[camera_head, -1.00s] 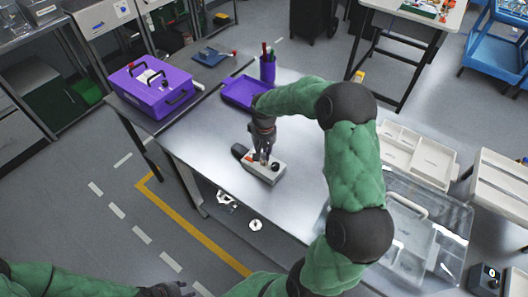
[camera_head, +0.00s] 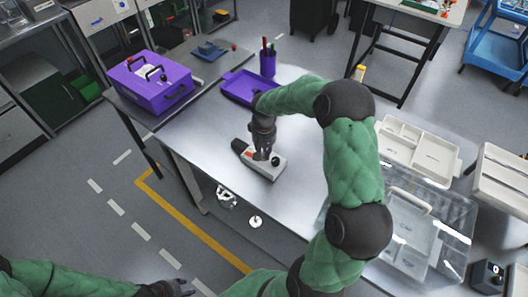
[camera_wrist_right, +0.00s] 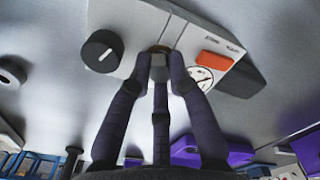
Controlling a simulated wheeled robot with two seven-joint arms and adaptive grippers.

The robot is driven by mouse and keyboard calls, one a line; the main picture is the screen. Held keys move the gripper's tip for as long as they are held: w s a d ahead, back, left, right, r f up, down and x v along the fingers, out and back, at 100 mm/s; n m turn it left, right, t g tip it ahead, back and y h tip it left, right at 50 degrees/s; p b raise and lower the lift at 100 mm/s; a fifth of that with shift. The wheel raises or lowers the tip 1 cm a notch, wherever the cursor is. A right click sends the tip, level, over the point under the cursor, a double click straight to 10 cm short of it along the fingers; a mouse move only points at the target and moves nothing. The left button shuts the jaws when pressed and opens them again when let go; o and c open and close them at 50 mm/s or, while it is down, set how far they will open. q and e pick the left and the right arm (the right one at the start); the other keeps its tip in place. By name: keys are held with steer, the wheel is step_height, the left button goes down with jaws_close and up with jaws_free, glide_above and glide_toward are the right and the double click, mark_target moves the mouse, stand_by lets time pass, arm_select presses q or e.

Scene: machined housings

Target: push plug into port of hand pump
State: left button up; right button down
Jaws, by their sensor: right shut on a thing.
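The hand pump (camera_head: 276,171) is a pale flat box with a dark grip at one end, lying on the steel table. In the right wrist view its pale body (camera_wrist_right: 128,20) shows a black knob (camera_wrist_right: 102,50), an orange-red button (camera_wrist_right: 214,60) and a round gauge. My right gripper (camera_head: 263,156) is over the pump. In the right wrist view its fingertips (camera_wrist_right: 159,66) are shut on the plug, which they mostly hide, at a brass-coloured ring on the pump's face. I cannot tell how deep the plug sits. My left gripper (camera_head: 172,289) is at the bottom edge, away from the table.
A purple toolbox (camera_head: 150,90), a purple tray (camera_head: 244,86) and a purple pen cup (camera_head: 267,64) stand on the table's far part. White divided trays (camera_head: 420,152) and a clear lidded bin (camera_head: 405,225) are at the right. Bare tabletop surrounds the pump.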

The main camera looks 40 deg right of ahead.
steer(key=shift+f, duration=0.25)
stand_by(0.3)
steer(key=c, duration=1.1)
jaws_free()
step_height(320, 180, up, 12)
